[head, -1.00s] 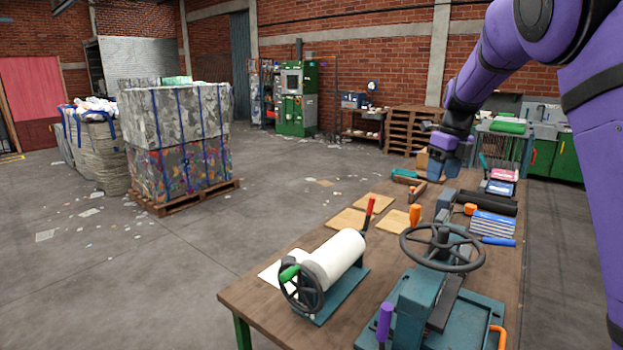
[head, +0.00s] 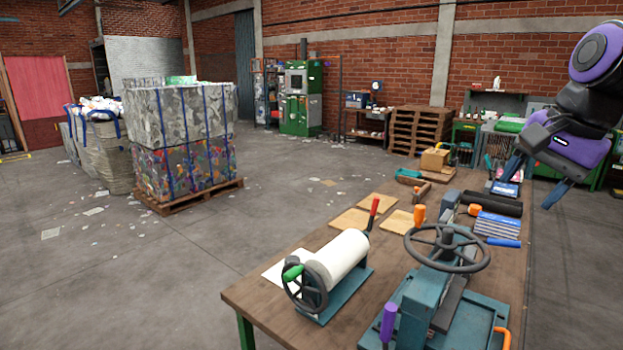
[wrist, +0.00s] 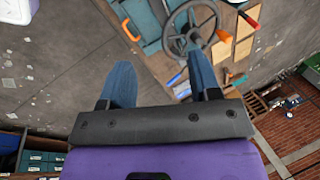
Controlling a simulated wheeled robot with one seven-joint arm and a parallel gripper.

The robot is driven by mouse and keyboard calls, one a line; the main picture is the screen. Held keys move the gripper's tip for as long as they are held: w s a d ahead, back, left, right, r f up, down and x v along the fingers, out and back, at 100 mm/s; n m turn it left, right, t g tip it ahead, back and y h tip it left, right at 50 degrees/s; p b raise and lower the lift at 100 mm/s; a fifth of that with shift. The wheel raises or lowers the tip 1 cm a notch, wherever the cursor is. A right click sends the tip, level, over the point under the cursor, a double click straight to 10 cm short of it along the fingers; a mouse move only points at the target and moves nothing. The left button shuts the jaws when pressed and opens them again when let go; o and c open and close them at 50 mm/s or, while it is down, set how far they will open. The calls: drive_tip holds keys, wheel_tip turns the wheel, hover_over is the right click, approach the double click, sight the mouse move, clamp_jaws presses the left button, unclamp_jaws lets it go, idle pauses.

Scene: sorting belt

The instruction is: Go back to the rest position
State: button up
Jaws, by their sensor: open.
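My gripper (head: 533,180) is at the right of the head view, raised beside the right edge of the workbench. Its two blue fingers are spread apart with nothing between them. In the wrist view the fingers (wrist: 162,85) also stand apart and empty, with the floor and the workbench behind them. The purple and black wrist shows above the fingers in the head view.
The wooden workbench (head: 262,290) holds a press with a handwheel (head: 447,249), a white roll (head: 340,256) and several hand tools. Strapped bales stand on a pallet (head: 190,200) at the left. Open floor (head: 200,290) lies between them.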

drive_tip(key=s+a+f+n+t+h, duration=0.1)
drive_tip(key=s+f+n+t, duration=0.1)
drive_tip(key=s+n, duration=0.8)
drive_tip(key=shift+s+a+f+h, duration=0.4)
drive_tip(key=shift+s+f, duration=0.3)
drive_tip(key=shift+s, duration=0.55)
idle(0.5)
